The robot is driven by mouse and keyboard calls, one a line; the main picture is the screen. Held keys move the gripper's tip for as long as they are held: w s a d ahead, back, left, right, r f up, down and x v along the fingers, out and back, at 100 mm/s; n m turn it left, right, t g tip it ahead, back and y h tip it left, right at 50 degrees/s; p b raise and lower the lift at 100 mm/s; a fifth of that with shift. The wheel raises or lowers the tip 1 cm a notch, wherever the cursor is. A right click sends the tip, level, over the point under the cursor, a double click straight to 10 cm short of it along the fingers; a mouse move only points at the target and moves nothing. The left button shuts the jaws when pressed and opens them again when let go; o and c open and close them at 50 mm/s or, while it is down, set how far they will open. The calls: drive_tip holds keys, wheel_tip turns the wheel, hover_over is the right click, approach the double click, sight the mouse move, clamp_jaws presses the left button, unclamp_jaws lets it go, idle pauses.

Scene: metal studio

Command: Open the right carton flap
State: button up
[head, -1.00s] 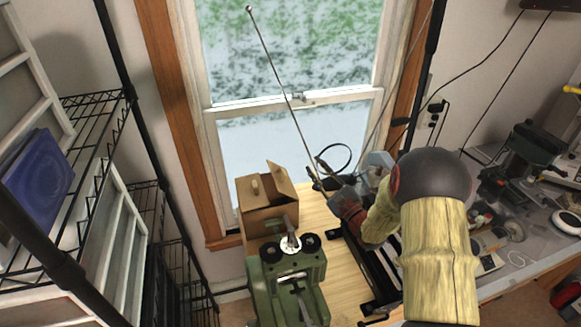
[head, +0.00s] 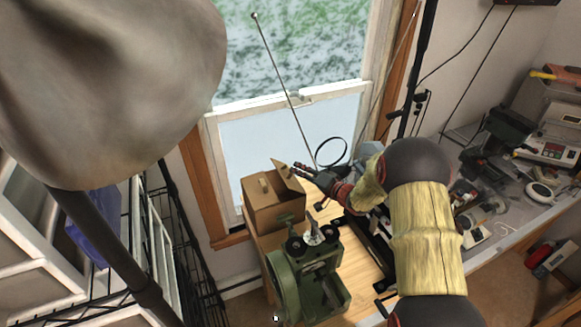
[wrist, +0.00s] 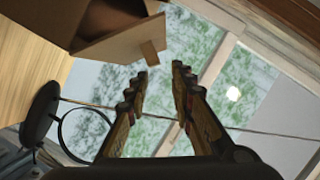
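The brown carton (head: 268,212) stands on the wooden bench, below the window. Its right flap (head: 288,176) slants upward over the opening. A small tan block (head: 264,186) shows at the carton's top. My gripper (head: 298,169) is just right of the flap in the head view; I cannot tell whether it touches. In the wrist view, my gripper (wrist: 159,72) is open, with nothing between its fingertips. The carton (wrist: 85,12) is at the upper left there, and a flap edge (wrist: 118,42) with a short tab lies just beyond the left fingertip.
A green machine (head: 308,278) stands in front of the carton. A thin metal rod (head: 285,90) rises behind it, and a black ring (head: 331,152) is near my wrist. A wire shelf (head: 185,235) is at the left. A large blurred pale shape covers the upper left.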

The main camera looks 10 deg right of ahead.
sight(288, 166)
drive_tip(key=shift+w+d+f+n, duration=0.1)
drive_tip(key=shift+d+f+n, duration=0.1)
drive_tip(key=shift+f+n, duration=0.3)
drive_tip(key=shift+w+a+r, duration=0.1)
drive_tip(key=shift+w+a, duration=0.1)
drive_tip(key=x, duration=0.7)
drive_tip(key=shift+c, duration=0.4)
clamp_jaws()
